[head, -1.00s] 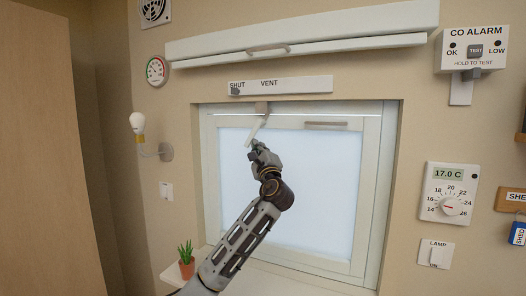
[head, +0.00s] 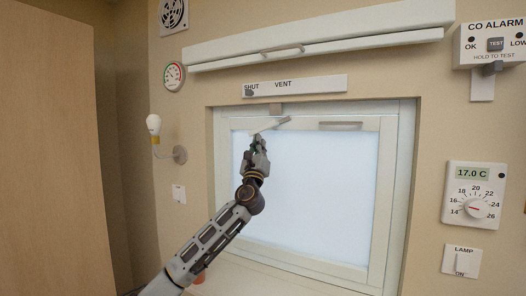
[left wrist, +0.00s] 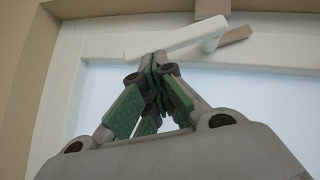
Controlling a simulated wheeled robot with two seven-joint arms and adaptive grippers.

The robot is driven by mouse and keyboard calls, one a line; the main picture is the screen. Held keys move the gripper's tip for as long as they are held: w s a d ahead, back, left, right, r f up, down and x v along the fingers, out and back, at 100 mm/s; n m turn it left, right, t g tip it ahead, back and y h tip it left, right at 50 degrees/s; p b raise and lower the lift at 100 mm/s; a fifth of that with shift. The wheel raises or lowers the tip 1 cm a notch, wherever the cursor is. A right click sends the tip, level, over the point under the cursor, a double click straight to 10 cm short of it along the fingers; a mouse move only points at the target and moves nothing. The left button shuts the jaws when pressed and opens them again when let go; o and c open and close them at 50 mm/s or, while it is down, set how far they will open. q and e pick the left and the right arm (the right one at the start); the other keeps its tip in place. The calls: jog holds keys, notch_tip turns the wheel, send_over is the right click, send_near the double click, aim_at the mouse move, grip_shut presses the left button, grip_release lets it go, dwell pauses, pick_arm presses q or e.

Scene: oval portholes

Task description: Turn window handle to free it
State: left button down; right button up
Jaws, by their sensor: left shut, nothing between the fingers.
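The window handle (head: 270,125) is a pale lever at the top left of the white-framed window (head: 310,190). It slants down to the left from its mount, closer to level than upright. In the left wrist view the handle (left wrist: 175,38) crosses above my fingers, with its brownish mount at its right end. My left gripper (head: 257,140) is shut and empty, just below the free left end of the handle. Its fingertips (left wrist: 158,58) look close against the handle's underside; I cannot tell if they touch. My right gripper is not in view.
A vent strip with a slider (head: 310,86) and a white hooded bar (head: 315,40) lie above the window. A wall lamp (head: 155,127) is at the left. A thermostat (head: 473,195) and CO alarm (head: 492,45) are at the right. The sill (head: 290,278) runs below.

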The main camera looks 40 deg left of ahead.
pick_arm(q)
jog(key=shift+s+a+r+m+t+h+b, duration=0.15)
jog(key=shift+a+r+m+t+h, duration=0.3)
jog(key=shift+m+h, duration=0.5)
jog(key=shift+a+r+m+t+h+b, duration=0.3)
jog(key=shift+m+t+h, duration=0.3)
jog(key=shift+m, duration=0.5)
jog(key=shift+s+a+r+m+t+h+b, duration=0.15)
jog(key=shift+a+r+m+t+h, duration=0.25)
jog(key=shift+m+h, duration=0.55)
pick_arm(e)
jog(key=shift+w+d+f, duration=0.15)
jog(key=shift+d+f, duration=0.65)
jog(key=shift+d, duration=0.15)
pick_arm(q)
jog(key=shift+w+d, duration=0.1)
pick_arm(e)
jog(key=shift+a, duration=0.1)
pick_arm(q)
jog(key=shift+f, duration=0.25)
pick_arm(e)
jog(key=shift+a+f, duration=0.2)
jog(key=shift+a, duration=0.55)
